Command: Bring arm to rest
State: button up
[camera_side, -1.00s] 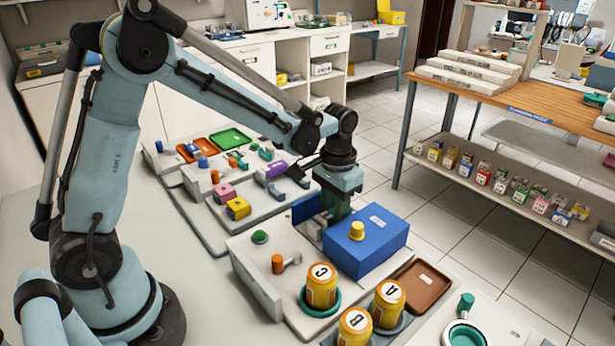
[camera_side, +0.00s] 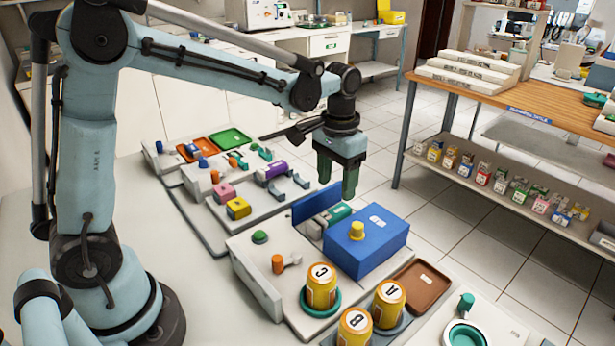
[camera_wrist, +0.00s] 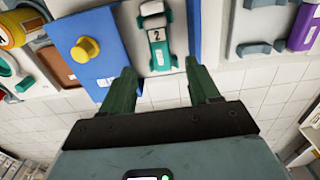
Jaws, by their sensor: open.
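My gripper (camera_side: 337,180) hangs pointing down in the side view, above and behind the blue box (camera_side: 366,242). Its two green fingers are apart and nothing is between them. In the wrist view my gripper (camera_wrist: 162,88) is open, with both fingertips in sight. A green and white piece marked 2 (camera_wrist: 157,35) lies beyond the fingertips, beside the blue box (camera_wrist: 88,35), and is not touched. In the side view only part of the green piece (camera_side: 338,214) shows, between the blue panel and the box.
A yellow knob (camera_side: 357,231) tops the blue box. Lettered cans (camera_side: 321,287) stand at the front, near a brown tray (camera_side: 422,284). Colored blocks (camera_side: 239,208) sit on boards to the left. A wooden-topped bench (camera_side: 510,92) stands at the right.

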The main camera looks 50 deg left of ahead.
notch_tip(320, 180, up, 5)
jog(key=s+a+f+t, duration=0.1)
jog(key=s+f+t, duration=0.1)
jog(key=s+t, duration=0.5)
jog(key=s, duration=0.5)
jog(key=shift+s+a, duration=0.25)
jog(key=shift+s, duration=0.1)
